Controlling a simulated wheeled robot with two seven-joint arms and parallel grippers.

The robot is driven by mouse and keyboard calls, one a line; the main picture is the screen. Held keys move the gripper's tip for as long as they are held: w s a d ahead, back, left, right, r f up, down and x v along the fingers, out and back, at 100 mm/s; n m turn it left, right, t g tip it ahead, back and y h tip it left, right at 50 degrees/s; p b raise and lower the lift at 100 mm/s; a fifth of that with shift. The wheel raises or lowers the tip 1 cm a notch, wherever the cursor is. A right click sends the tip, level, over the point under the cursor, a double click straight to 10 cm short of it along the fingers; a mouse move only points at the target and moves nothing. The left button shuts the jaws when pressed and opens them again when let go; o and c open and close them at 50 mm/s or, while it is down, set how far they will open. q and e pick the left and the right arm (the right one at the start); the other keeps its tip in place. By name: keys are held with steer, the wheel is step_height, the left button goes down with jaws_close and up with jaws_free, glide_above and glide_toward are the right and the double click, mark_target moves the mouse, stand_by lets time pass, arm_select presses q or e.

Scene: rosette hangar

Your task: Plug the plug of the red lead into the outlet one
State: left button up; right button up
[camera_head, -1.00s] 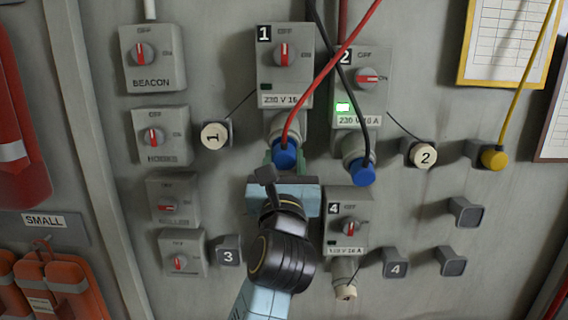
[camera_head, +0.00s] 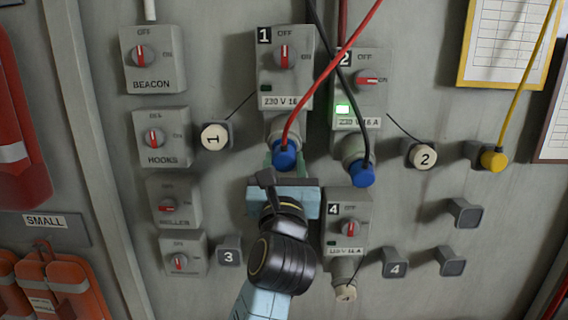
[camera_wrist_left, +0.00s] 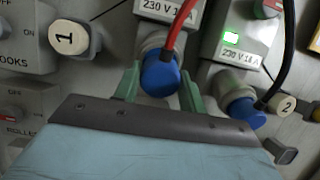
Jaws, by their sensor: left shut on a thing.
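The blue plug of the red lead (camera_head: 286,158) is at the mouth of outlet one (camera_head: 285,68), below its box, and looks in line with its socket. How deep it sits I cannot tell. The red lead (camera_head: 325,72) runs from the plug up to the right. My left gripper (camera_head: 284,168) is shut on this plug from below. In the left wrist view its green fingers stand on either side of the blue plug (camera_wrist_left: 160,74). Outlet one's switch is upright and its small lamp is dark. My right gripper is not in view.
Outlet two (camera_head: 361,85) has a lit green lamp and a blue plug on a black lead (camera_head: 362,173), close on the right. The black lead crosses the red one. Cap 1 (camera_head: 214,137) hangs left. Outlet 4 (camera_head: 346,222) is below right. A yellow plug (camera_head: 494,160) is parked far right.

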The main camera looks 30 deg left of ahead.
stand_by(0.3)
arm_select(q)
steer(key=shift+w+a+r+p, duration=0.2)
steer(key=shift+w+a+p, duration=0.05)
steer(key=shift+w+p, duration=0.15)
steer(key=o, duration=1.4)
steer(key=shift+b+v, duration=1.25)
steer(key=shift+v, duration=5.5)
